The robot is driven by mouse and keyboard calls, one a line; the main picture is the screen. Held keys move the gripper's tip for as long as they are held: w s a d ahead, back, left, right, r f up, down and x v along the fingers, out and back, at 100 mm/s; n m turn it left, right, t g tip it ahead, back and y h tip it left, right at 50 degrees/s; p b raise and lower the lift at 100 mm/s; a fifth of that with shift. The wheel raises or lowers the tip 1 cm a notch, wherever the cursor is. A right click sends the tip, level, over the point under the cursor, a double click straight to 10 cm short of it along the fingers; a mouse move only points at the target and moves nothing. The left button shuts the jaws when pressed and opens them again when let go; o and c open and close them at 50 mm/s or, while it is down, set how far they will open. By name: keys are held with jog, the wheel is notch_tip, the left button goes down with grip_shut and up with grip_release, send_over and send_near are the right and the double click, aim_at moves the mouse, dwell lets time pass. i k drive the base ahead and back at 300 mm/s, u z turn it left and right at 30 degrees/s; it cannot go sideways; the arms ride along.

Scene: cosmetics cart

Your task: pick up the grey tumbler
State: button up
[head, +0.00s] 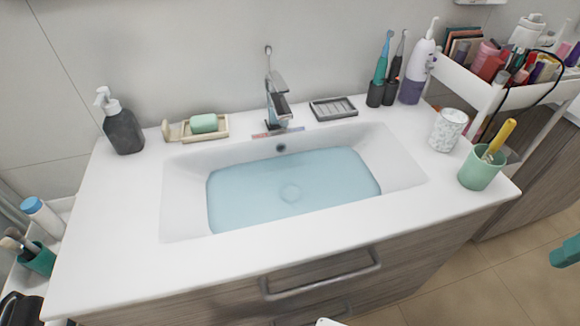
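A pale grey, speckled tumbler (447,130) stands upright on the right end of the white washbasin counter (125,240), to the right of the basin. Nothing holds it. A mint green cup (480,170) with a yellow-handled item (500,137) in it stands close by, to its lower right. My gripper cannot be made out in the head view. Only a small white piece shows at the bottom edge, and I cannot tell what it is.
The basin (185,190) holds water, with a faucet (276,100) behind it. Electric toothbrushes (380,70) and a white-purple flosser (416,70) stand behind the tumbler. A loaded white cart (470,85) is at right. A teal object (566,252) juts in at the right edge.

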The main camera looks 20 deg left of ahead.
aim_at(451, 123)
jog(key=k, duration=1.3)
jog(key=z, duration=0.75)
jog(key=i, duration=1.35)
jog(key=u, duration=0.8)
